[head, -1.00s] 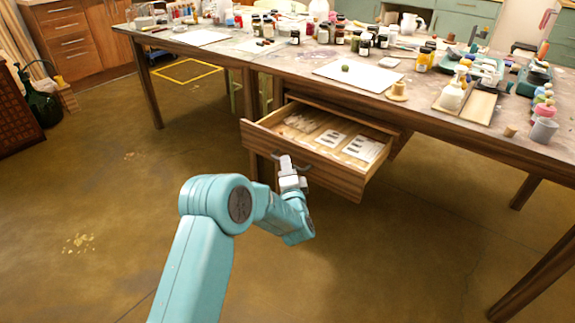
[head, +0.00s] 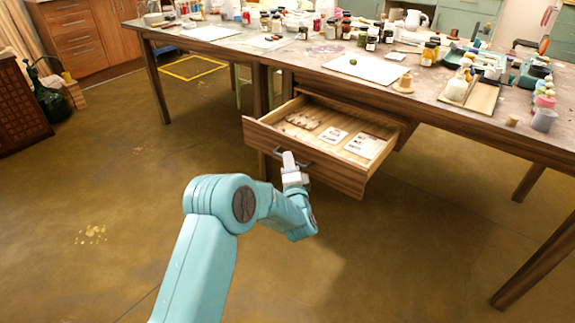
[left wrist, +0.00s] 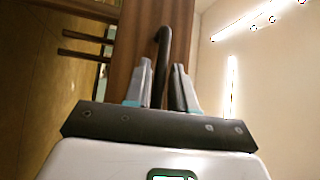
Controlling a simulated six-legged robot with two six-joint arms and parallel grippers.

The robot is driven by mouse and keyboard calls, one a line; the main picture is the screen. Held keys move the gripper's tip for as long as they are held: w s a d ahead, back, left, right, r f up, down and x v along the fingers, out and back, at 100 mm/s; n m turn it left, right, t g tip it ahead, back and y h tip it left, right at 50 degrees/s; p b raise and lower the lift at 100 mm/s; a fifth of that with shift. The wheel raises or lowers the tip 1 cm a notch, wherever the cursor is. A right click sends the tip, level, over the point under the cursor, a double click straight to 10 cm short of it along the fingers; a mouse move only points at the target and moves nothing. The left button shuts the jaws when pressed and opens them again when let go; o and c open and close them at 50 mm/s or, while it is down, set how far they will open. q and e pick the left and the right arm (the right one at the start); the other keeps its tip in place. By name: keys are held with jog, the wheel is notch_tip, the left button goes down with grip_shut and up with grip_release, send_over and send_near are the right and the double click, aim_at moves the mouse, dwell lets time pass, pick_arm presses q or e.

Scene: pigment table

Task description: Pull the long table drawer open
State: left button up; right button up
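The long table drawer (head: 335,174) stands well out from under the worktable's front edge, and its inside shows. Pale cards and a row of small things lie in it. My left gripper (head: 289,165) is at the dark handle (head: 306,165) on the drawer front. In the left wrist view the handle (left wrist: 163,50) runs between the two fingers (left wrist: 161,90), close on both sides, and the gripper looks shut on it. The wooden drawer front (left wrist: 130,50) fills the middle behind it. My right gripper is not in view.
The worktable (head: 240,48) carries jars, paper sheets and paint trays (head: 490,63). A table leg (head: 261,115) stands left of the drawer. The floor (head: 430,255) in front is clear. A green bottle (head: 50,100) stands far left.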

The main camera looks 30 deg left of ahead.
pick_arm(q)
jog(key=shift+o, duration=0.5)
jog(key=p+v, duration=0.3)
jog(key=v, duration=1.3)
jog(key=shift+s+p, duration=0.2)
jog(key=shift+p, duration=0.15)
